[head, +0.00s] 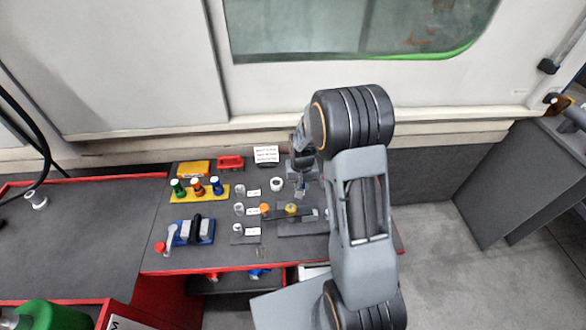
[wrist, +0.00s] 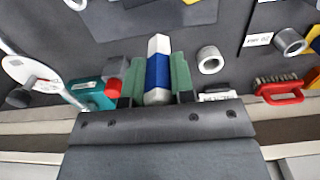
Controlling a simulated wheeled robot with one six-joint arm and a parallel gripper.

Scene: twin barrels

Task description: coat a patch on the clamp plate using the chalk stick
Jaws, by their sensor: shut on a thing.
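My gripper (wrist: 155,77) is shut on the chalk stick (wrist: 158,70), which sits between its two green finger pads. The stick is white with a blue band, and its white end points away from the wrist. In the head view my gripper (head: 302,178) is above the back right of the dark bench top, partly hidden by my arm. A dark flat plate (head: 300,229), seemingly the clamp plate, lies on the bench in front of it, partly hidden by my arm. A yellow knob (head: 291,209) shows at its back edge. The stick appears apart from the plate.
A white ring (wrist: 210,60) stands near the gripper. A red-handled brush (wrist: 281,90) and a teal object (wrist: 95,92) lie near the bench's back edge. A yellow rack (head: 200,192) with several bottles and a blue vise (head: 193,231) stand left. The van wall (head: 150,140) rises behind.

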